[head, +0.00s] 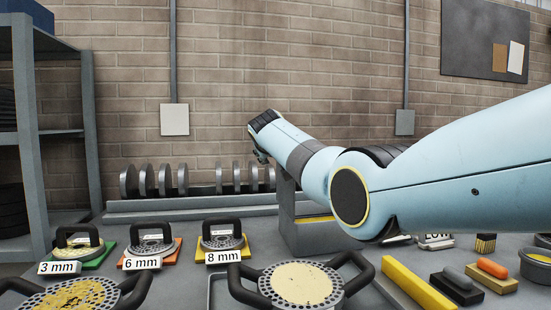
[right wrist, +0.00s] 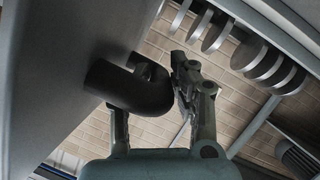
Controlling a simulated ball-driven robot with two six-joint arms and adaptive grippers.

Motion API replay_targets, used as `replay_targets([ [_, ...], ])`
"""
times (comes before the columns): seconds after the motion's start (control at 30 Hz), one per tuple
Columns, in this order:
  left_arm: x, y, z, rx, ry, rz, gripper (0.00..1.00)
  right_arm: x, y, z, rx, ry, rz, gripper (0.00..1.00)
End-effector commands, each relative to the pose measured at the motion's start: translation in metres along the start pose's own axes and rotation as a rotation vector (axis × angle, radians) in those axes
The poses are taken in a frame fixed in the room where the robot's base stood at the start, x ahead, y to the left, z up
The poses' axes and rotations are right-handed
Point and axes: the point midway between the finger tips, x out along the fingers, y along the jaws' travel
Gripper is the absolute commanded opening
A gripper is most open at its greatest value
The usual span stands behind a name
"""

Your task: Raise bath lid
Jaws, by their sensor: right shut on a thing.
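A grey box-shaped bath (head: 312,238) stands at the back of the bench, with a strip of yellow at its opening. A grey panel, which looks like its lid (head: 285,192), rises steeply at the bath's left side; my arm hides part of it. In the right wrist view the lid's flat grey face (right wrist: 60,70) fills the left, with a dark curved handle (right wrist: 125,90) on it. My right gripper (head: 260,152) is at the lid's upper end. In the wrist view its fingers (right wrist: 158,100) are closed around the handle. My left gripper is out of view.
Several dies with black handles stand at left beside 3 mm, 6 mm and 8 mm labels (head: 223,257). A larger handled die (head: 302,283) is at front. A rack of grey discs (head: 165,180) lies behind. A yellow bar (head: 418,283) and brushes are at right.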

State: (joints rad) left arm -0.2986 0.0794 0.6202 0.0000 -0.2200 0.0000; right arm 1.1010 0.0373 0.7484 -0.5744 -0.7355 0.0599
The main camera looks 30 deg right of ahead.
Motion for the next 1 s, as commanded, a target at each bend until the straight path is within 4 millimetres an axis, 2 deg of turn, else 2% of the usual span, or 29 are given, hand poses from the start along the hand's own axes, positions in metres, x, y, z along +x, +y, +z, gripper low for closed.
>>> replay_targets([
  [0.03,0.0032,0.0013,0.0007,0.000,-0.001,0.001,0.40,-0.0011,-0.0025,-0.0045,0.005,0.010,-0.001,0.00],
  [0.63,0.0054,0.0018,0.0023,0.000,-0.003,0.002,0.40,-0.0022,-0.0066,-0.0071,0.007,0.011,-0.002,0.00],
  [0.67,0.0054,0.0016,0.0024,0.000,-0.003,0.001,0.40,-0.0023,-0.0066,-0.0071,0.007,0.011,-0.002,0.26],
  [0.8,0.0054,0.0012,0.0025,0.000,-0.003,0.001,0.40,-0.0017,-0.0071,-0.0051,0.006,0.008,-0.002,0.45],
  [1.0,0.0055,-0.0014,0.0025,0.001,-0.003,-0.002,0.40,-0.0011,-0.0071,-0.0031,0.005,0.004,-0.002,0.46],
])
